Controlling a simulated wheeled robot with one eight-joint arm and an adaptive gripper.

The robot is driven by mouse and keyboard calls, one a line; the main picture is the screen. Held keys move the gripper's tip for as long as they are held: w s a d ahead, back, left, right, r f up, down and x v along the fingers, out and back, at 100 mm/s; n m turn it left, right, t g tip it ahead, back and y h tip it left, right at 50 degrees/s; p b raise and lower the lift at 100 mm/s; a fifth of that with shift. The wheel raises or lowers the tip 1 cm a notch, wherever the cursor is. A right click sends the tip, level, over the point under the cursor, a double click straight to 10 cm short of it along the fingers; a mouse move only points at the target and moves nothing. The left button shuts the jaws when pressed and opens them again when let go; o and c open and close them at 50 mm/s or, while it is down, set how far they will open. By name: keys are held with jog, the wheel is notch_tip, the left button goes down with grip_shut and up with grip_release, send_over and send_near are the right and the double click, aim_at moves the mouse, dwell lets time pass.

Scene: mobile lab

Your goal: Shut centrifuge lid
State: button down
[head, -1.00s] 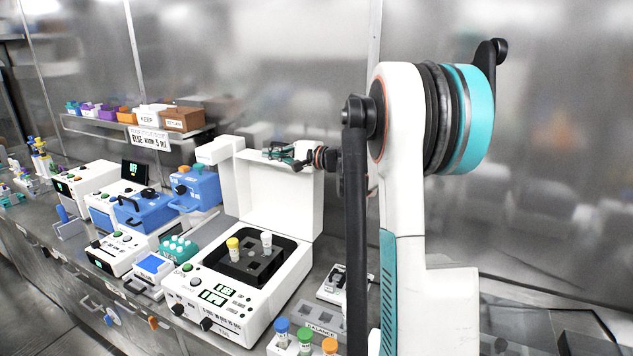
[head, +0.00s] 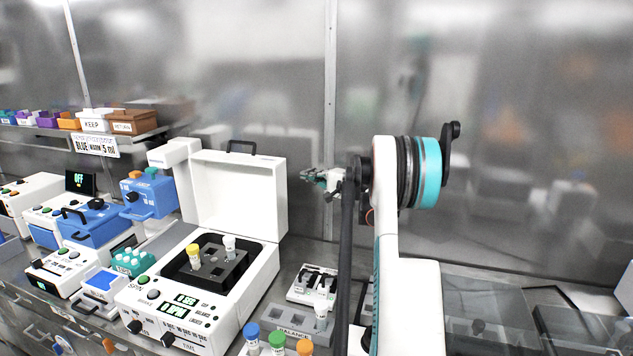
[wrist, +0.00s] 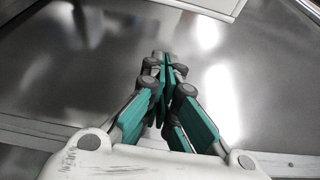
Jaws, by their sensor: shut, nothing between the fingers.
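The white centrifuge (head: 262,278) stands on the bench left of my arm. Its white lid (head: 240,197) stands upright and open at the back, with a dark handle (head: 241,147) on its top edge. In the dark well, the rotor (head: 212,262) holds a yellow-capped tube (head: 194,256) and a white-capped tube (head: 230,247). My gripper (head: 308,175) is to the right of the lid, apart from it, near the metal wall. In the wrist view my gripper (wrist: 165,70) is shut and empty, with a white edge, perhaps of the lid, at the top.
Blue machines (head: 150,194) crowd the left. A shelf with labelled bins (head: 94,121) hangs on the back wall.

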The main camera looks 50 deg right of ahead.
jog(key=w+a+b, duration=0.2)
jog(key=w+a, duration=0.1)
jog(key=a, duration=0.1)
jog(key=shift+w, duration=0.2)
dwell(0.3)
jog(key=shift+r, duration=0.1)
